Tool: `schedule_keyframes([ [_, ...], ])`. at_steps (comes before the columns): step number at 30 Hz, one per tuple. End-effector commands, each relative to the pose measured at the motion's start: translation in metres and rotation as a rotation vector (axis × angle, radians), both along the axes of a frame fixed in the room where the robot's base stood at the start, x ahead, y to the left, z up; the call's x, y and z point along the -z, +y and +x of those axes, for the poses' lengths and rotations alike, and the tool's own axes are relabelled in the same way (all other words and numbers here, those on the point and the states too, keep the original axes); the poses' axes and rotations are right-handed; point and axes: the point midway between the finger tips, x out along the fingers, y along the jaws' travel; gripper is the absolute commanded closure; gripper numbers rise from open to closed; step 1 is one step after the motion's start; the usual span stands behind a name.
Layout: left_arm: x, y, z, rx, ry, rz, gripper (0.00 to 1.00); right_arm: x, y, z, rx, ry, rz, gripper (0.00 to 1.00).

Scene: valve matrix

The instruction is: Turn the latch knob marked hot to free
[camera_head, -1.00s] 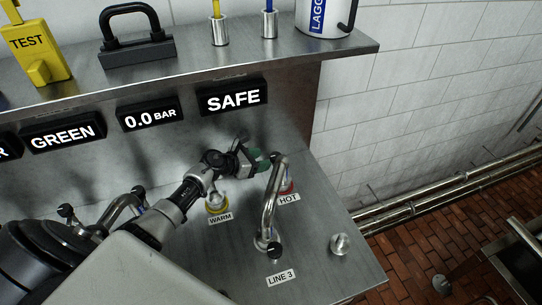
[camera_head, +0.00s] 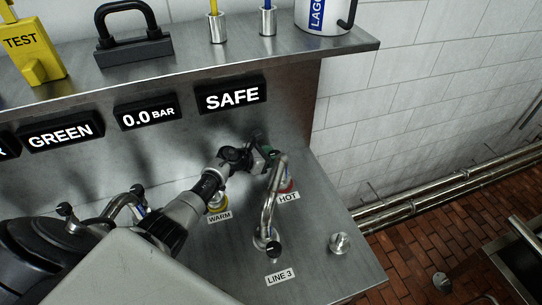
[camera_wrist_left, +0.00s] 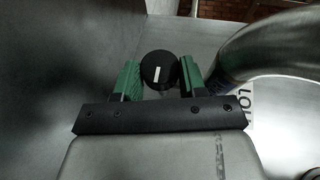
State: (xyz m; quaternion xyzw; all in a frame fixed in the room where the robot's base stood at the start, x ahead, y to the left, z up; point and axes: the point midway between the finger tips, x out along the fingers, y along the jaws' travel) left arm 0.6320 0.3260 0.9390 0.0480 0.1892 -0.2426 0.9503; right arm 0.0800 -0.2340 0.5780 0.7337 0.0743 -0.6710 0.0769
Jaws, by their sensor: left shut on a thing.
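The HOT label (camera_head: 288,197) sits on the steel panel by a red collar (camera_head: 287,185), beside the upper end of a bent steel pipe (camera_head: 270,205). My left gripper (camera_head: 269,153) is at the pipe's upper end, partly hidden by my wrist and the pipe. In the left wrist view, a round black knob (camera_wrist_left: 158,69) with a short white mark lies between the two green fingers (camera_wrist_left: 158,80). My left gripper is shut on this knob. The white mark runs close to upright in that view. My right gripper is not in view.
The bent pipe (camera_wrist_left: 270,50) stands close beside the fingers. A yellow collar with a WARM label (camera_head: 219,216) is under my left wrist. A black knob (camera_head: 274,248) is by the LINE 3 label (camera_head: 280,277). The SAFE sign (camera_head: 231,95) and shelf are behind.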

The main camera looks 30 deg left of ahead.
Motion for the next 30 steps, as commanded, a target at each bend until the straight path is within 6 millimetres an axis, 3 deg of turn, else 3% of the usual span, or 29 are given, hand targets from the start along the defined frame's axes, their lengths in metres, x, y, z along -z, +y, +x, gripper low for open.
schedule_keyframes([
  [6,-0.002,-0.002,-0.002,-0.099,0.004,0.002,0.82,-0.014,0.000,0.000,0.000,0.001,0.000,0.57],
  [17,0.000,-0.001,-0.001,-0.129,0.001,0.000,0.82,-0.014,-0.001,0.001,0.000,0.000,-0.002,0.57],
  [18,0.000,-0.002,-0.002,-0.129,0.001,0.000,0.54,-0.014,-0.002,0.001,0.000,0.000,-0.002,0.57],
  [19,0.000,-0.002,-0.002,-0.129,0.001,0.000,0.49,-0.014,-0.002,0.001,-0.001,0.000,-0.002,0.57],
  [30,-0.002,0.001,-0.005,-0.129,0.001,0.002,0.48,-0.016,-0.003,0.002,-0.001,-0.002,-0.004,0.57],
])
